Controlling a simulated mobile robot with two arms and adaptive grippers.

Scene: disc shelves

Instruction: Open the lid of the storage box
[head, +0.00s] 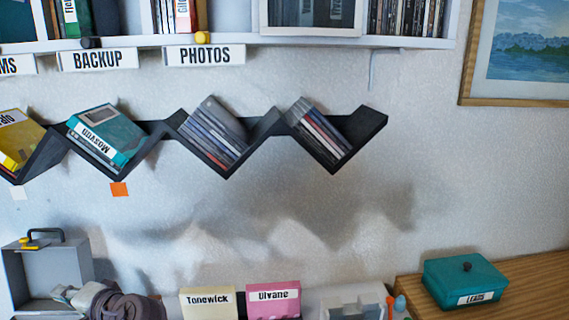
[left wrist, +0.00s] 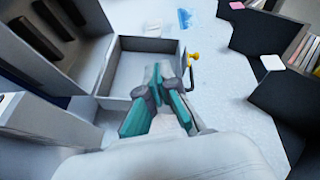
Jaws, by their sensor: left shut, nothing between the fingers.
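A grey box-shaped part with a dark handle and a yellow latch (head: 47,270) stands upright at the lower left in the head view, its hollow side showing. In the left wrist view the hollow grey part (left wrist: 140,52) shows its empty inside, with the handle and yellow knob on its right edge. It looks like the storage box's raised lid, but I cannot tell where lid and body join. My left gripper (head: 62,293) is in front of its lower part. In the wrist view its teal fingers (left wrist: 168,80) are shut and empty, near the handle side. My right gripper is not in view.
A teal lidded box labelled LEADS (head: 466,281) sits on the wooden desk (head: 540,290) at right. A dark zigzag wall shelf (head: 372,127) holds discs above. Cream (head: 207,303) and pink (head: 273,301) labelled items stand at the bottom middle.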

